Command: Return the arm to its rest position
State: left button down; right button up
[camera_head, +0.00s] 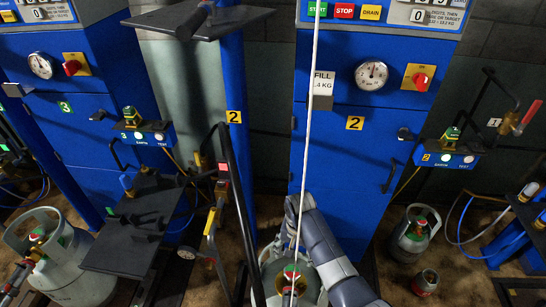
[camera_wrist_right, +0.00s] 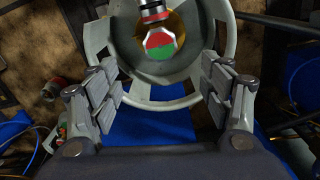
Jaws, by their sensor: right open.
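My right arm (camera_head: 335,263) comes in from the lower right of the head view and reaches the front of the blue scale cabinet. My right gripper (camera_wrist_right: 162,92) is open and empty in the wrist view, its padded fingers spread wide apart. Beyond the fingers is a grey gas cylinder (camera_wrist_right: 185,88) with a round collar. Its valve has a red and green cap (camera_wrist_right: 161,45), above the middle of the gap between the fingers. The same cap shows in the head view (camera_head: 291,273), behind a thin pale line. My left gripper is not in view.
The blue scale cabinet (camera_head: 338,170) marked 2 stands just behind my arm. Another grey cylinder (camera_head: 80,272) stands at the lower left, and a smaller one (camera_head: 413,235) at the right. A dark tilted platform (camera_head: 125,230) and upright hoses crowd the left.

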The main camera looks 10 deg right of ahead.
jog(key=s+d+r+n+t, duration=0.2)
jog(key=s+d+r+n, duration=0.3)
jog(key=s, duration=0.7)
jog(key=s+d+r+n+t, duration=0.1)
jog(key=s+r+n+t, duration=0.1)
jog(key=s+r, duration=0.75)
jog(key=s+f+g, duration=0.1)
jog(key=s+f, duration=0.1)
jog(key=f, duration=1.3)
jog(key=s+f+g, duration=0.1)
jog(key=s+f, duration=0.2)
jog(key=f, duration=1.2)
jog(key=s+d+f+g, duration=0.1)
jog(key=s+d+f, duration=0.1)
jog(key=s+f, duration=1.3)
jog(key=shift+s+d+n, duration=0.3)
jog(key=shift+s+d, duration=0.05)
jog(key=shift+s, duration=0.35)
